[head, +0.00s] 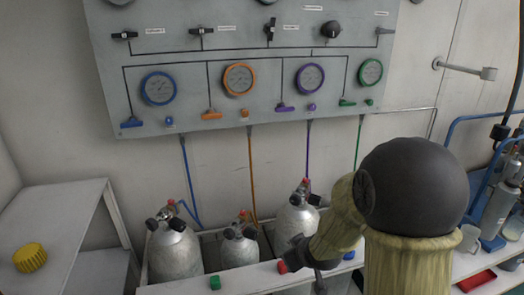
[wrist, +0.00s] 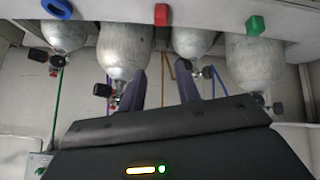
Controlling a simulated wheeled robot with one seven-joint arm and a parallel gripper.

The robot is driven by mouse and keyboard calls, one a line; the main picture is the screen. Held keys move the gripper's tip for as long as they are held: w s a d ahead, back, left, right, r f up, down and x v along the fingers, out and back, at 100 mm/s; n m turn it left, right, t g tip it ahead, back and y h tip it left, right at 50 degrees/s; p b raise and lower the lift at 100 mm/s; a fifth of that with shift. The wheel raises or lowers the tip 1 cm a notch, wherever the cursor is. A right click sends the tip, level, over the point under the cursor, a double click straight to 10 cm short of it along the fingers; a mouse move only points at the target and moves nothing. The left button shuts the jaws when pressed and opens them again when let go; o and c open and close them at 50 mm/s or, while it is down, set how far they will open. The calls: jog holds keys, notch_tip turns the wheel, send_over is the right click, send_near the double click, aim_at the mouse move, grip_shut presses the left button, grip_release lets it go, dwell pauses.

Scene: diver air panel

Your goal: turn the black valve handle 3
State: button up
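The air panel (head: 220,70) hangs on the wall in the head view. A row of black valve handles runs along its upper part. The third from the left (head: 270,29) stands upright, while the first (head: 125,35) and second (head: 201,31) lie level. Their labels are too small to read, so I take the third as handle 3. My gripper (head: 302,262) is low in front of the cylinders, well below the panel and partly hidden by my arm. In the wrist view my gripper (wrist: 163,82) has its two fingers apart with nothing held between them.
Several grey cylinders (head: 174,252) stand in a rack below the panel, with coloured hoses rising. Coloured gauges (head: 158,88) and handles line the lower panel. A wall bracket (head: 465,69) sticks out at right.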

jog(key=s+d+r+m+g, duration=0.1)
jog(key=s+d+m+g, duration=0.1)
jog(key=s, duration=0.6)
jog(key=s+d+m+g+h, duration=0.1)
jog(key=s+d+m+g, duration=0.1)
jog(key=s, duration=0.5)
jog(key=shift+s+r+m+g+h, duration=0.35)
jog(key=shift+m+g, duration=0.25)
jog(key=shift+m, duration=0.4)
